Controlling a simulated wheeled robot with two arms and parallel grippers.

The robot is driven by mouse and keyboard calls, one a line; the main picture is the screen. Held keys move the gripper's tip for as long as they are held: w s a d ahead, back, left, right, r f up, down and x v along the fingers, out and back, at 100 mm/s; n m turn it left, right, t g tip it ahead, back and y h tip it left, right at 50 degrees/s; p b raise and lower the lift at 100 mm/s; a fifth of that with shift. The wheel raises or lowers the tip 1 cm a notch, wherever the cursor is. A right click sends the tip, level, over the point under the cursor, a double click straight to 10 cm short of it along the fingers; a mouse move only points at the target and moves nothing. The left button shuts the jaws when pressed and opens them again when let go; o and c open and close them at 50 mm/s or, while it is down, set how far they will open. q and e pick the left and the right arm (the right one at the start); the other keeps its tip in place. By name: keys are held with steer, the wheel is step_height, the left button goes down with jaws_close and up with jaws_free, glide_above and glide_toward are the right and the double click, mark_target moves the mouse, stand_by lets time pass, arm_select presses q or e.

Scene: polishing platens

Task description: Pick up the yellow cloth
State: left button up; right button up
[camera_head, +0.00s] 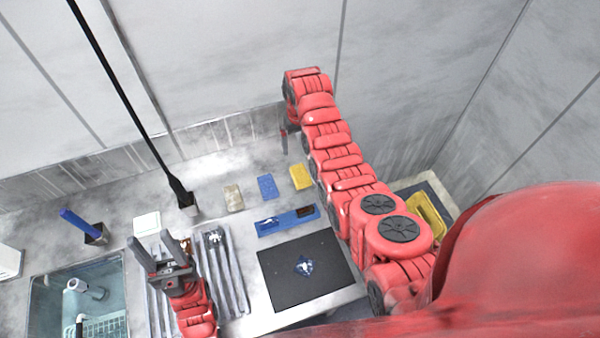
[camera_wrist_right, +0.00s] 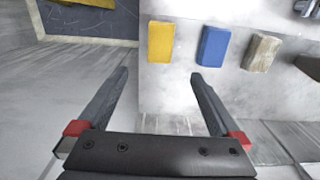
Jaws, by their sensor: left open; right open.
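The yellow cloth (camera_head: 301,177) lies flat on the grey counter, at the right end of a row with a blue cloth (camera_head: 267,187) and a tan cloth (camera_head: 234,198). In the right wrist view the yellow cloth (camera_wrist_right: 161,41) is just beyond the fingertips. My right gripper (camera_wrist_right: 160,76) is open and empty, apart from the cloth; it is mostly hidden behind its arm in the head view. My left gripper (camera_head: 150,240) is open and empty over the left part of the counter, near the sink.
A blue tray (camera_head: 272,226) and a black mat (camera_head: 285,275) with a small patterned item lie in front of the cloths. Grey rails (camera_head: 235,275) and a sink (camera_head: 45,300) are to the left. Another yellow item (camera_head: 428,215) sits right of my right arm. A wall stands behind the counter.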

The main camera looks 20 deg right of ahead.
steer(key=b, duration=0.3)
glide_above(299, 170)
step_height(299, 170, down, 9)
steer(key=shift+d+r, duration=0.1)
steer(key=shift+r, duration=0.1)
step_height(299, 170, down, 5)
steer(key=b, duration=0.4)
steer(key=shift+s+f, duration=0.1)
steer(key=shift+f, duration=0.1)
steer(key=shift+r, duration=0.15)
steer(key=shift+r, duration=0.1)
steer(key=c, duration=1.5)
step_height(299, 170, up, 10)
steer(key=p, duration=0.7)
